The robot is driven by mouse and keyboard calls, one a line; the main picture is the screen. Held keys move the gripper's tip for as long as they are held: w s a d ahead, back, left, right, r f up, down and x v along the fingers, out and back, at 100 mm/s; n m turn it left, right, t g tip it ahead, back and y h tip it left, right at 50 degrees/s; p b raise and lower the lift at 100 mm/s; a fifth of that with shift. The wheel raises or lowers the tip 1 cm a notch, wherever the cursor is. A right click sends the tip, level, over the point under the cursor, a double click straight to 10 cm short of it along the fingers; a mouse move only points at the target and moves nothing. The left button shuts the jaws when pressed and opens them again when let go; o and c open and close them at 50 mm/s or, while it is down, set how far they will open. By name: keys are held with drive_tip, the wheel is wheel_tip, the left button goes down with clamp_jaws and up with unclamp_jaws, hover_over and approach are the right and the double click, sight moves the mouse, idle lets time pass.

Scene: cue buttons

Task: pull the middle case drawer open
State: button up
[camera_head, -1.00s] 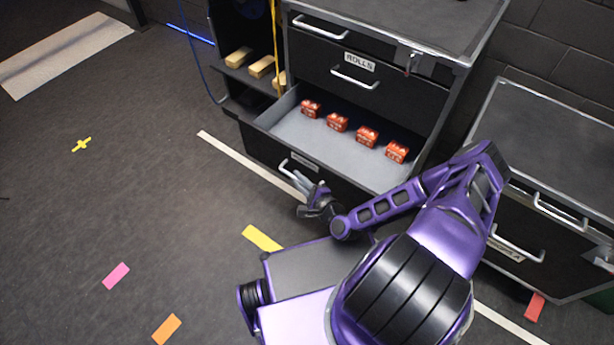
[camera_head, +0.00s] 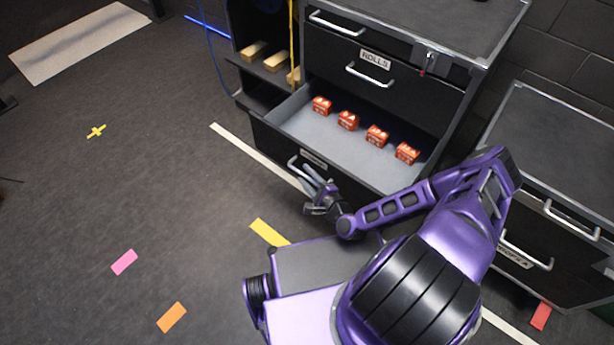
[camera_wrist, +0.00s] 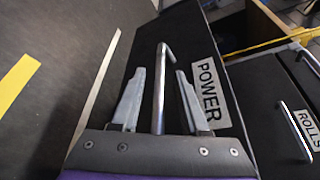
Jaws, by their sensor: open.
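The black case (camera_head: 400,120) has a top drawer, a middle drawer labelled ROLLS (camera_head: 369,75) that is closed, and a lower drawer (camera_head: 275,135) that stands pulled out. The lower drawer's front carries a bar handle (camera_head: 292,166); the label beside it reads POWER (camera_wrist: 209,92) in the wrist view. My gripper (camera_head: 311,180) is at this lower handle. In the wrist view my open gripper (camera_wrist: 159,74) has one finger on each side of the handle bar (camera_wrist: 159,95), with gaps visible. The ROLLS handle (camera_wrist: 297,130) lies to the right there, away from the fingers.
Several red boxes (camera_head: 348,120) sit in a row in the open drawer. A shelf (camera_head: 262,68) with tan blocks is left of the case. A second cabinet (camera_head: 560,190) stands at the right. The floor (camera_head: 130,190) at left is clear apart from flat tape marks.

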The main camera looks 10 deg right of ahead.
drive_tip(key=v, duration=1.7)
drive_tip(key=shift+s, duration=0.15)
drive_tip(key=shift+d, duration=0.15)
